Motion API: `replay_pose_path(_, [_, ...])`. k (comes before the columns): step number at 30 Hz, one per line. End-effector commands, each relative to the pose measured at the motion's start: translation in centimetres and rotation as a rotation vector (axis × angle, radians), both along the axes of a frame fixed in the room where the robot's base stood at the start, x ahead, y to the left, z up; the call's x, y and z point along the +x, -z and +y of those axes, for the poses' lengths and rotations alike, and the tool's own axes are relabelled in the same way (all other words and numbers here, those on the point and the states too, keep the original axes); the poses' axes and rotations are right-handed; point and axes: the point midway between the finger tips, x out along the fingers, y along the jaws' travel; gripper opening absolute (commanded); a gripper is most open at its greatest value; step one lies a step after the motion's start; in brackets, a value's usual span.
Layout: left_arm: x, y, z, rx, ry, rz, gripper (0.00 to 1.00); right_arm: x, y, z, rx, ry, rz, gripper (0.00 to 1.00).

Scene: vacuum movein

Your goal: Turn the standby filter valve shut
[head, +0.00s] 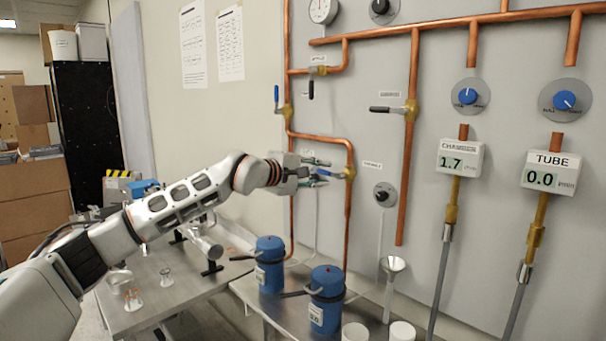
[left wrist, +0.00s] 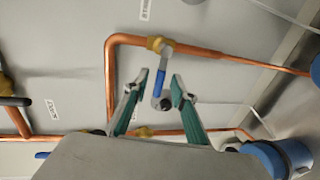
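My left gripper (head: 325,171) reaches the copper pipework on the wall panel. In the left wrist view my left gripper (left wrist: 158,82) has its two green-padded fingers spread apart. A blue lever handle (left wrist: 159,84) lies in the gap between them, with no clear contact on either side. The handle belongs to a brass valve (left wrist: 159,45) on a copper pipe. In the head view this brass valve (head: 349,172) shows just right of the fingertips, and its handle is mostly hidden. Its label is too small to read, so I cannot confirm which valve it is. My right gripper is not in view.
Close by are a blue-handled valve (head: 279,102), a black-handled valve (head: 398,109) and another valve (head: 318,71). Below stand two blue canisters (head: 270,275) (head: 325,286) on a metal bench (head: 243,287).

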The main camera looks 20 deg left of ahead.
Motion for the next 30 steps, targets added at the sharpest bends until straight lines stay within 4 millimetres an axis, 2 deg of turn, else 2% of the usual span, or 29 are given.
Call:
replay_pose_path(6, [-4.1, -0.9, 1.6, 0.001, -0.002, 0.0, 0.26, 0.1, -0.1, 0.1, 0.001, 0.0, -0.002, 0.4])
replay_pose_path(13, [-7.3, -1.5, 2.7, 0.0, -0.001, 0.0, 0.26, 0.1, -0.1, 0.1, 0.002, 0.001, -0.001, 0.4])
replay_pose_path(18, [-8.2, -1.8, 3.0, 0.0, 0.0, 0.0, 0.26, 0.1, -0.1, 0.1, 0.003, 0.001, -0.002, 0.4])
replay_pose_path(30, [-8.3, -1.8, 3.0, 0.0, 0.0, 0.0, 0.26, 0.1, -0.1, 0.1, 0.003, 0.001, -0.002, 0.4])
